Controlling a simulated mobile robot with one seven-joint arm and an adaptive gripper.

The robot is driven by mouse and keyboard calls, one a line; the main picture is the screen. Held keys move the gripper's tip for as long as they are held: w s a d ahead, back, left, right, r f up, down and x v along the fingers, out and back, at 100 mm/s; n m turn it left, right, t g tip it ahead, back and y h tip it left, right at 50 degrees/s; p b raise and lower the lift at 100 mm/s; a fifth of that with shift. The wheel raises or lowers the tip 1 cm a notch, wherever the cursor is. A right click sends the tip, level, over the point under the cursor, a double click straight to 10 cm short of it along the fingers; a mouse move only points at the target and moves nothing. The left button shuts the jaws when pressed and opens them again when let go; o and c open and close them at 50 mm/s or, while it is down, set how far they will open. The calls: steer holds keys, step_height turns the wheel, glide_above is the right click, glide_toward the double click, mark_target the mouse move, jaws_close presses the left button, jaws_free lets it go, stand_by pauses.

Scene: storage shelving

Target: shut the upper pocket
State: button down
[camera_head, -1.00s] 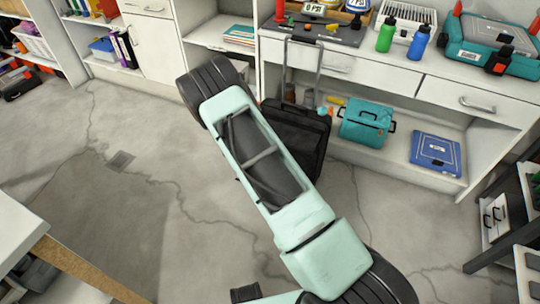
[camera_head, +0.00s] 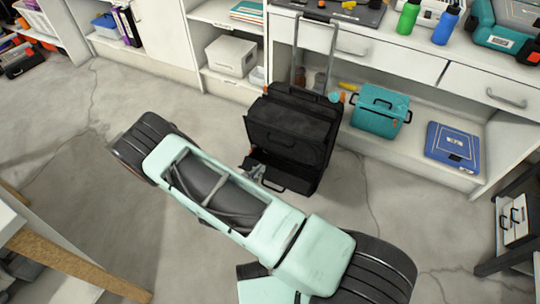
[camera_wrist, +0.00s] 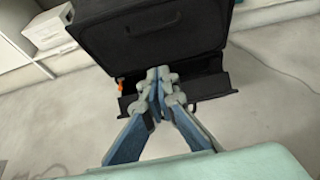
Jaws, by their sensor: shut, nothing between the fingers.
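A black upright case (camera_head: 318,150) with a raised pull handle stands on the floor in front of the shelving. Its upper pocket (camera_head: 284,146) appears tilted outward, with a dark opening along its top. The front panel and handle of the upper pocket (camera_wrist: 150,32) fill the top of the wrist view. Below it, a lower pocket (camera_head: 285,181) also appears to stand out from the case. My gripper (camera_wrist: 160,76) is shut and empty, low in front of the case, near the lower pocket. In the head view my arm partly hides my gripper (camera_head: 252,168); contact is unclear.
A teal bag (camera_head: 378,112) and a blue box (camera_head: 452,146) sit on the low shelf right of the case. A white box (camera_head: 231,56) is on a shelf behind. A wooden table edge (camera_head: 75,265) is at lower left. The floor left of the case is clear.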

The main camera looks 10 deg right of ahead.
mark_target(283, 138)
steer(key=w+r+b+x, duration=0.1)
steer(key=r+b+x, duration=0.1)
steer(key=x, duration=1)
steer(key=shift+d+r+b, duration=0.2)
steer(key=shift+d+b, duration=0.2)
steer(key=shift+b, duration=0.45)
steer(key=shift+w, duration=0.1)
steer(key=shift+w+d+r+p, duration=0.25)
steer(key=shift+w+d+r, duration=0.2)
steer(key=shift+w, duration=0.2)
steer(key=shift+w+d+r+p, duration=0.2)
steer(key=shift+w+d+r, duration=0.25)
steer(key=shift+w, duration=0.2)
steer(key=shift+s+f, duration=0.1)
